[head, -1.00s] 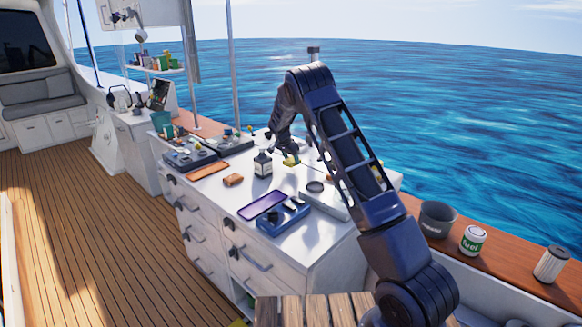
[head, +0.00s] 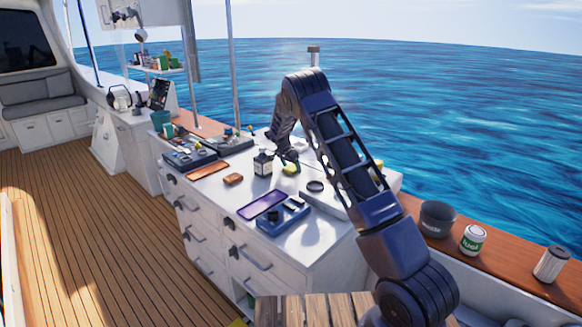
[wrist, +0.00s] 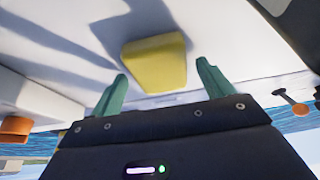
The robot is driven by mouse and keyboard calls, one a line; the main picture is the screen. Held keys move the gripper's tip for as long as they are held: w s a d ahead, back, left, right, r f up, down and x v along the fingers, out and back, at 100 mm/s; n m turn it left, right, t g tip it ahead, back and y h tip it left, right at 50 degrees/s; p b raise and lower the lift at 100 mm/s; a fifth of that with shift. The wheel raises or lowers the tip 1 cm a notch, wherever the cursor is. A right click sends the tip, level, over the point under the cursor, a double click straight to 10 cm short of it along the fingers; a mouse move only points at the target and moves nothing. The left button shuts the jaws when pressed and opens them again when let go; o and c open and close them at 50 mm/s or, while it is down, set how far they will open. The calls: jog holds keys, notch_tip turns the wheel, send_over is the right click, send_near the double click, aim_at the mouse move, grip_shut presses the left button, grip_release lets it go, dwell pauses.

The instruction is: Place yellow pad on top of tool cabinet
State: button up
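The yellow pad (head: 290,169) lies on the white top of the tool cabinet (head: 222,203), towards the back, right of a dark bottle. My gripper (head: 289,157) is just above it. In the wrist view the pad (wrist: 155,63) rests on the white surface, between and beyond the green fingertips of my gripper (wrist: 160,80). The fingers are spread wide, with a visible gap on each side of the pad. Nothing is held.
On the cabinet stand the dark bottle (head: 263,163), an orange-brown block (head: 233,179), a purple tray (head: 262,205) and a blue tray (head: 283,219). Dark tool trays (head: 190,158) fill the left end.

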jog(key=v, duration=1.2)
jog(key=s+d+r+n+y, duration=0.1)
jog(key=s+d+r+n, duration=0.1)
jog(key=s+d+r, duration=0.9)
jog(key=s+d+r+n+y, duration=0.2)
jog(key=s+d+r, duration=0.75)
jog(key=s, duration=0.45)
jog(key=s+d+n, duration=0.2)
jog(key=s, duration=1.4)
jog(key=s+d+f+n+t, duration=0.1)
jog(key=s+d+n, duration=0.2)
jog(key=s, duration=1.3)
jog(key=shift+s+d, duration=0.15)
jog(key=shift+d, duration=0.05)
